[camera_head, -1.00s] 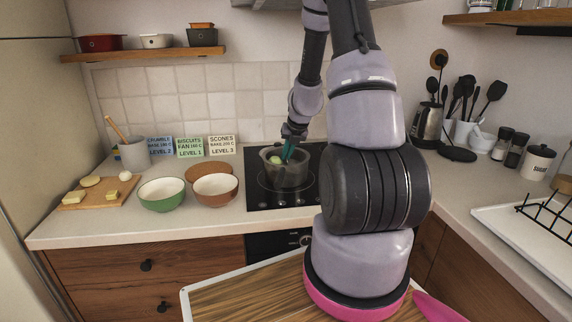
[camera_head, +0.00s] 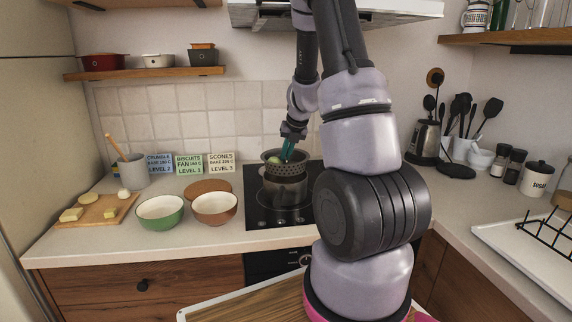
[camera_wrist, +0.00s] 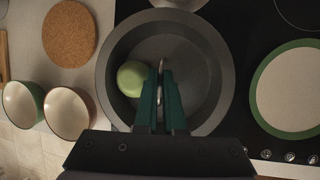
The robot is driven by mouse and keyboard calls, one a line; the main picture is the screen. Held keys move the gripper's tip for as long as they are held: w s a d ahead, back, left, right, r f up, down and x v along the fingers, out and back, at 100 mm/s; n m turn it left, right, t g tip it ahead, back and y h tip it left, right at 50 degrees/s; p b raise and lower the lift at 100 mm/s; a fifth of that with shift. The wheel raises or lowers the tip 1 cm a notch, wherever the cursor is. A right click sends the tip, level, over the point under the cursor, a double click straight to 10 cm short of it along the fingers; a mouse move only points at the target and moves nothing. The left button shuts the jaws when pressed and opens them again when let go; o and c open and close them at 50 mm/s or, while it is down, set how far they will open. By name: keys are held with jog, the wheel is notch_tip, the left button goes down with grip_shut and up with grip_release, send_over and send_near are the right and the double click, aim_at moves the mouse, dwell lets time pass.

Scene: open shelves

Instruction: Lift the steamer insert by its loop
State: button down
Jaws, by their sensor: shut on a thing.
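The steamer insert (camera_head: 288,169) is a grey perforated basket. It is raised, with its holed side showing above the pot (camera_head: 284,193) on the black hob; whether its base is clear of the pot rim is hard to tell. In the wrist view the insert (camera_wrist: 205,45) is a wide round vessel below my gripper, with a pale green round item (camera_wrist: 132,79) inside at the left. My gripper (camera_head: 288,151), with teal fingers, is shut on the insert's upright loop, of which a thin light piece shows between the fingertips (camera_wrist: 163,72).
A green bowl (camera_head: 160,211), a brown bowl (camera_head: 214,208) and a cork mat (camera_head: 207,188) sit left of the hob (camera_head: 263,215). A green-rimmed round item (camera_wrist: 290,90) lies on the hob's other side. Recipe cards (camera_head: 189,164) stand behind. A shelf (camera_head: 142,74) hangs above.

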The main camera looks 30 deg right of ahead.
notch_tip(320, 180, up, 9)
jog(key=shift+r, duration=0.2)
dwell(0.6)
